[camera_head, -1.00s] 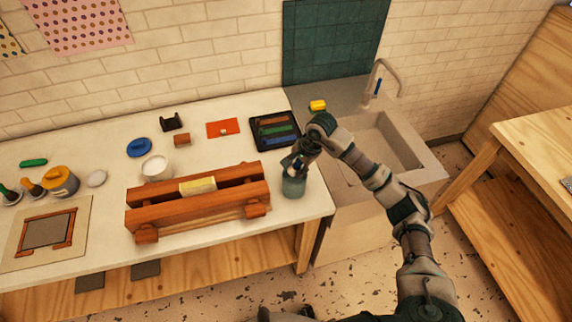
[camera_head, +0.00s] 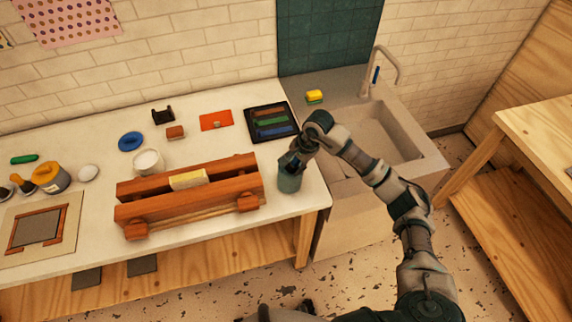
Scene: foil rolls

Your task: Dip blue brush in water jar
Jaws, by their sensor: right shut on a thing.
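The water jar (camera_head: 289,183) is a grey-green glass jar near the right end of the white worktop, beside the wooden press. My right gripper (camera_head: 292,162) is directly over the jar's mouth, pointing down, and is shut on the blue brush. The gripper and the jar hide the brush, so I cannot see how deep its tip is.
The wooden press (camera_head: 190,190) with a yellow block stands just left of the jar. A black tray (camera_head: 271,121) of coloured bars lies behind it. The sink (camera_head: 385,140) is to the right. A white pot (camera_head: 148,162) stands behind the press.

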